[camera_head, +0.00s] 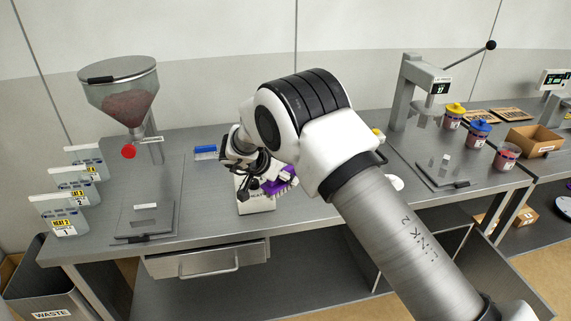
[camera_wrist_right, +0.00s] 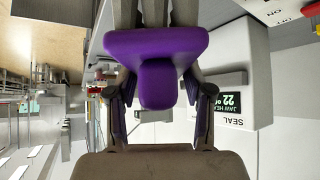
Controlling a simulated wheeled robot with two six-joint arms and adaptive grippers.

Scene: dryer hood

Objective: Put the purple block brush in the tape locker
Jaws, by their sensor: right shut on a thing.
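The purple block brush (camera_head: 284,181) is in my right gripper (camera_head: 264,184), held above the front middle of the grey bench, over a pale device. In the right wrist view the purple brush (camera_wrist_right: 157,57) sits between the two fingers, which close on its rounded handle from both sides. My right arm comes in from the right and hides part of the bench. My left gripper is not in view. I cannot tell which compartment is the tape locker; no label for it is readable.
A blue brush (camera_head: 205,152) lies at the back of the bench (camera_head: 185,220). A drawer (camera_head: 205,262) is under the bench. A press (camera_head: 408,90), lidded jars and a cardboard box (camera_head: 534,141) are right.

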